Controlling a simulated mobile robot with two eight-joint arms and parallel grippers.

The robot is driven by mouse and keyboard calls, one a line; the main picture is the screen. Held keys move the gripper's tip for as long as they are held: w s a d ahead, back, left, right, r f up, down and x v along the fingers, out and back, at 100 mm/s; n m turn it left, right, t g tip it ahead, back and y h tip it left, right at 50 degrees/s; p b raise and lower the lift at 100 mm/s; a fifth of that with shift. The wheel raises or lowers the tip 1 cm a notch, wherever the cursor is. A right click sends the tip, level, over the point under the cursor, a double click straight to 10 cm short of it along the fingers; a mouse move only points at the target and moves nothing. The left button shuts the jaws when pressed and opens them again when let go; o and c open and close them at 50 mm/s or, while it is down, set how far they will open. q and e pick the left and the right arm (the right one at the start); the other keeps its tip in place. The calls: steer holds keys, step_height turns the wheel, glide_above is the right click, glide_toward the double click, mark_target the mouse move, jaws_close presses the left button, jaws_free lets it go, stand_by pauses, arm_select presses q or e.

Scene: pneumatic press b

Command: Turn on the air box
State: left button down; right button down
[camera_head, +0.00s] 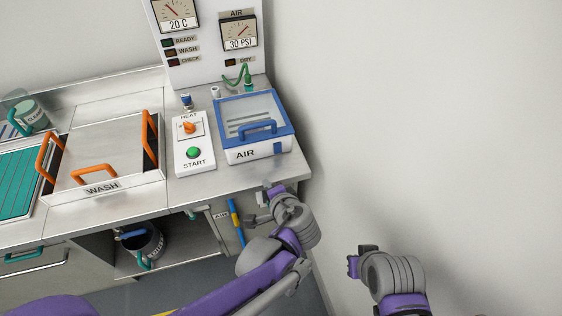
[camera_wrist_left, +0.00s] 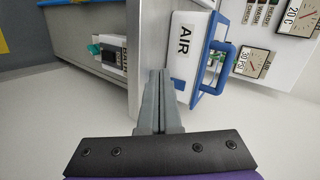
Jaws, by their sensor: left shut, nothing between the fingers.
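The air box (camera_head: 262,153), white with a blue-framed clear lid and blue handle, stands on the counter's right end. Its lid looks closed, and a green hose (camera_head: 236,77) rises behind it. In the left wrist view the air box (camera_wrist_left: 184,62) appears sideways, just beyond the fingers. My left gripper (camera_head: 266,191) is shut and empty, near the counter's front edge in front of the box; its fingers also show in the left wrist view (camera_wrist_left: 160,100). My right gripper (camera_head: 354,266) is at the lower right, away from the counter; its finger state is unclear.
A START panel (camera_head: 194,155) with an orange HEAT knob stands left of the box. The AIR gauge (camera_head: 239,32) reads about 30 PSI. The WASH box (camera_head: 104,197) is farther left.

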arm_select(q)
steer(key=w+d+m+t+b, duration=0.1)
steer(key=d+m+t, duration=0.1)
steer(key=d, duration=0.5)
steer(key=shift+w+d+f+m, duration=0.2)
steer(key=shift+f+m, duration=0.1)
steer(key=shift+f, duration=0.1)
steer(key=shift+w+a, duration=0.1)
glide_toward(278, 153)
steer(key=x, duration=0.5)
steer(key=shift+w+a+f, duration=0.1)
steer(key=shift+f, duration=0.15)
steer(key=shift+w+a+f, duration=0.1)
steer(key=shift+w, duration=0.4)
